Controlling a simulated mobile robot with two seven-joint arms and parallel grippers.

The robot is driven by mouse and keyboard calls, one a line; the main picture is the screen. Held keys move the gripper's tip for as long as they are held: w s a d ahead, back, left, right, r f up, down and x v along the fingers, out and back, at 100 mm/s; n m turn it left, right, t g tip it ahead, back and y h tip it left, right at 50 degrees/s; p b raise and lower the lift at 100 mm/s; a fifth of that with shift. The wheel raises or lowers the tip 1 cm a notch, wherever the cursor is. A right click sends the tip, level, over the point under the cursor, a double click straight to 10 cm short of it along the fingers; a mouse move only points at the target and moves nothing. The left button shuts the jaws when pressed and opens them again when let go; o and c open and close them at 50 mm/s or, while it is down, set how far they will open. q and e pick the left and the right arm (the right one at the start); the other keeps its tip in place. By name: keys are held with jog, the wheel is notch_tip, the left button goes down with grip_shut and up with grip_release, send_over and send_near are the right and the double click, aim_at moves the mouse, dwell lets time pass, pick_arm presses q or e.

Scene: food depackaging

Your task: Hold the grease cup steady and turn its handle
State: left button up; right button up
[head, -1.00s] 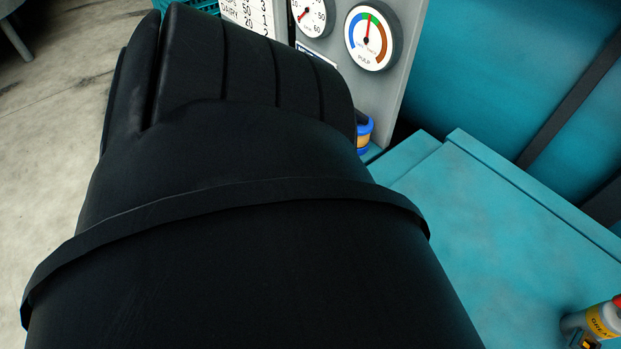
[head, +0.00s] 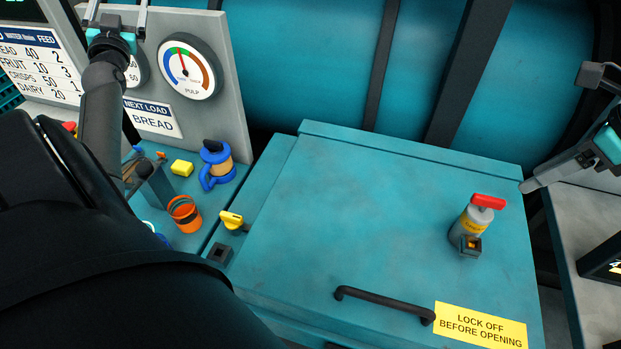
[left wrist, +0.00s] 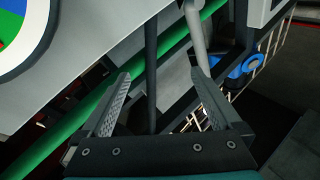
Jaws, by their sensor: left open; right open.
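The grease cup (head: 468,232) stands upright on the teal lid, in the right part of the head view. It is a grey cylinder with a yellow label and a red bar handle (head: 488,201) across its top. My right gripper (head: 530,185) comes in from the right edge. It is open, right of the cup and apart from it; only part of it shows. My left gripper (head: 117,12) is up by the gauge panel, far left of the cup. In the left wrist view its two fingers (left wrist: 160,100) are spread with nothing between them.
The teal lid (head: 350,200) has a black bar handle (head: 385,304) and a yellow sign (head: 480,325). Left of it are a blue-handled item (head: 216,165), an orange ring-shaped item (head: 185,213) and a yellow knob (head: 231,219). The gauge panel (head: 225,100) stands behind. Much of the lid is clear.

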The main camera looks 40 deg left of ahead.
pick_arm(q)
jog(key=w+d+r+m+t+h, duration=0.4)
jog(key=w+d+r+m, duration=0.15)
jog(key=w+d, duration=0.25)
jog(key=w+d+r+m+t+h, duration=0.4)
jog(key=w+d+r+m, duration=0.15)
jog(key=w+d, duration=0.3)
jog(key=w+d+f+m+h, duration=0.1)
jog(key=w+d+m+h, duration=0.4)
jog(key=d, duration=0.6)
jog(key=w+d+f+m+h, duration=0.1)
jog(key=w+d+m+h, duration=0.1)
jog(key=d+m+h, duration=0.65)
jog(key=m+g, duration=0.7)
jog(key=m, duration=0.8)
send_near(480, 218)
jog(key=w+a+r, duration=0.7)
jog(key=w+a, duration=0.1)
jog(key=a, duration=0.1)
jog(key=s+d+f+m+g, duration=0.2)
jog(key=s+d+f+m, duration=0.5)
jog(key=s+f+m, duration=0.1)
jog(key=shift+n, duration=0.25)
jog(key=x, duration=1.5)
jog(key=shift+w+d+r, duration=0.2)
jog(key=shift+d, duration=0.1)
